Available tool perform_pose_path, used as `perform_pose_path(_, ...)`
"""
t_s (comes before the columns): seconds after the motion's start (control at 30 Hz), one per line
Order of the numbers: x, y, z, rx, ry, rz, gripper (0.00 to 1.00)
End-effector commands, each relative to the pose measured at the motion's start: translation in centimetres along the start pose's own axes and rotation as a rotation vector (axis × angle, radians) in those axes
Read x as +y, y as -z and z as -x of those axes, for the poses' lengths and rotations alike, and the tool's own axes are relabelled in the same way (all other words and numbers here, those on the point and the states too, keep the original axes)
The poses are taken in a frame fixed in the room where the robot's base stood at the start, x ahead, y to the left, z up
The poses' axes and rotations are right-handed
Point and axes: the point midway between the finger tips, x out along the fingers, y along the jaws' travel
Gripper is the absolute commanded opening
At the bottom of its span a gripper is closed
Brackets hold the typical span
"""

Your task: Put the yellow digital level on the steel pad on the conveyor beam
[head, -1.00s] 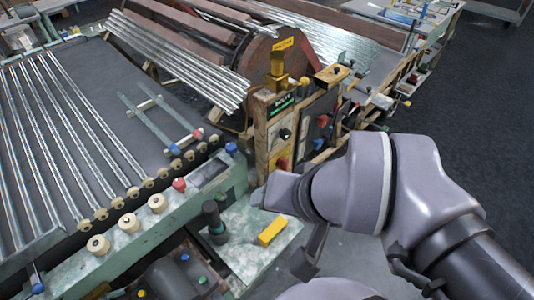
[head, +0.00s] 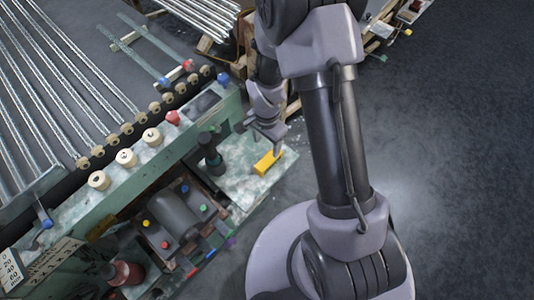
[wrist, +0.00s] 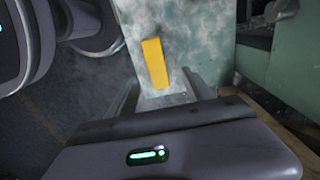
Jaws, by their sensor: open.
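The yellow digital level (head: 268,162) lies on a pale mottled shelf, and its top also shows in the wrist view (wrist: 155,63). My gripper (head: 265,131) is open and empty, above and just behind the level in the head view. In the wrist view its two fingers (wrist: 165,97) stand apart near the level's lower end, with nothing between them. The green conveyor beam (head: 172,165) runs up to the right, left of the shelf. A flat grey patch (head: 203,103) near its far end looks like the steel pad.
A dark upright cylinder (head: 209,155) stands on the shelf, left of the level. A motor (head: 173,215) sits below. Open floor (head: 450,150) is at right.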

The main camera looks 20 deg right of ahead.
Motion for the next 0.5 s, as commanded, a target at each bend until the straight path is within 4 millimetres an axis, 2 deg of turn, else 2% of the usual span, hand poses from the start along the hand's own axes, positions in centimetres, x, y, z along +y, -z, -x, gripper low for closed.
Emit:
perform_pose_path(0.03, 0.1, 0.0, -2.1, -0.001, -0.002, -0.001, 0.60)
perform_pose_path(0.1, 0.1, 0.0, -3.9, -0.001, -0.002, 0.000, 0.60)
perform_pose_path(0.2, 0.1, 0.0, -5.5, -0.001, -0.001, 0.001, 0.60)
perform_pose_path(0.37, 0.2, 0.0, -6.7, 0.000, 0.000, 0.001, 0.60)
perform_pose_path(0.5, 0.8, 0.1, -9.4, -0.001, -0.001, 0.000, 0.60)
